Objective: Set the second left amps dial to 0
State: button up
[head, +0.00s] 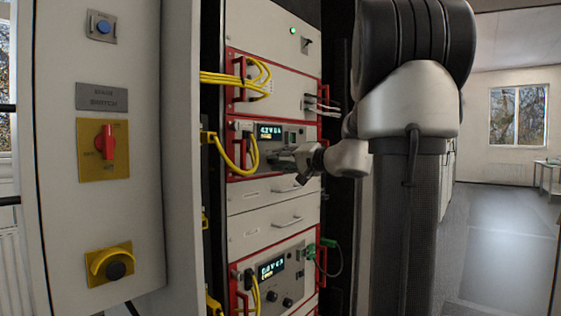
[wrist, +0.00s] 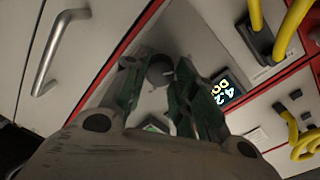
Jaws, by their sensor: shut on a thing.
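The upper red-framed cycler unit (head: 243,160) has a small lit display (head: 269,132) that also shows in the wrist view (wrist: 224,91); its digits are too small to read surely. My gripper (head: 285,158) is at this unit's front, below the display. In the wrist view, my gripper's green-grey fingers (wrist: 160,76) are shut on a round grey dial (wrist: 159,69), one finger on each side. The dial's label and pointer cannot be made out. In the head view my gripper hides the dial.
A lower unit has a lit display (head: 271,267) and dark dials (head: 287,301). Yellow cables (head: 239,165) hang left of my gripper, and in the wrist view yellow cables (wrist: 292,28) are at the upper right. Drawer handles (head: 287,188) stick out below. A switch cabinet (head: 140,210) stands left.

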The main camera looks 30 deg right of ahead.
dwell(0.4)
jog(key=o, duration=1.1)
jog(key=shift+c, duration=0.2)
jog(key=v, duration=1.2)
